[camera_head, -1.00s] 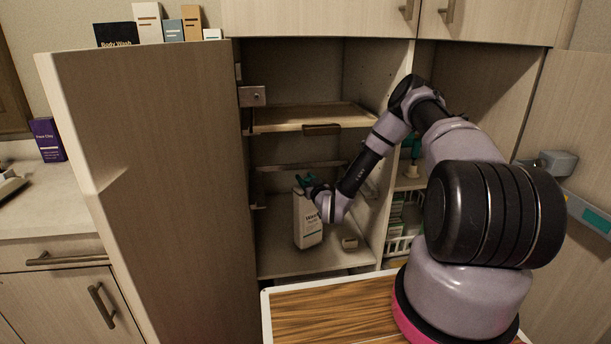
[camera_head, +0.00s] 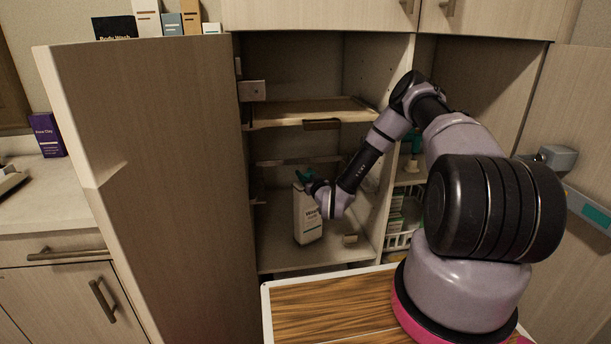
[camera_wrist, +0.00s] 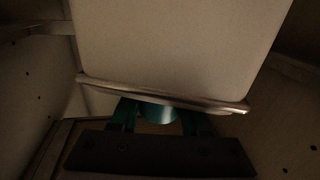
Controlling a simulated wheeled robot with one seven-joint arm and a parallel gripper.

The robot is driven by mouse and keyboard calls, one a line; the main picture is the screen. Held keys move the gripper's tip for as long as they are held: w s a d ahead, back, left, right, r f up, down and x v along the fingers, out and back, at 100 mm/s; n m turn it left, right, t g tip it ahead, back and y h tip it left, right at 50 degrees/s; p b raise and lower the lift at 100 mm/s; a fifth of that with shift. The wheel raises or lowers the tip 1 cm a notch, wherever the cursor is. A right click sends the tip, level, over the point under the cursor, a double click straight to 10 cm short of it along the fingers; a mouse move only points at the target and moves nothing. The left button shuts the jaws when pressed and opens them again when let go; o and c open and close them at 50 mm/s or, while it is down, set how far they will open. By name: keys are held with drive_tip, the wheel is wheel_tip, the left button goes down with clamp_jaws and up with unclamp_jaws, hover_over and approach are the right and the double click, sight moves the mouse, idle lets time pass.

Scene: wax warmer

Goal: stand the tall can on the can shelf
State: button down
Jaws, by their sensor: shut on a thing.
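The tall can (camera_head: 308,220) is a white, box-like container with dark print, inside the open cabinet in the head view. It is close to upright with a slight lean. My gripper (camera_head: 306,178) has its teal fingers shut on the can's top end. In the wrist view the can (camera_wrist: 180,45) fills the upper middle as a pale block with a metal-like rim, close to the teal fingers (camera_wrist: 160,112). The can's bottom is just over or on the lower shelf board (camera_head: 285,262); I cannot tell whether it touches. Which board is the can shelf is not marked.
A wooden shelf board (camera_head: 310,112) with a dark front tab sits above the can. A white basket (camera_head: 402,228) stands in the right bay. The open door (camera_head: 150,190) bounds the left.

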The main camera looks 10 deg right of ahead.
drive_tip(key=shift+f, duration=0.55)
idle(1.4)
drive_tip(key=shift+c, duration=1.5)
unclamp_jaws()
drive_tip(key=shift+f, duration=0.15)
drive_tip(key=shift+s, duration=0.15)
drive_tip(key=v, duration=0.7)
drive_tip(key=shift+s, duration=0.4)
drive_tip(key=v, duration=1)
drive_tip(key=shift+s, duration=0.4)
drive_tip(key=shift+d, duration=0.1)
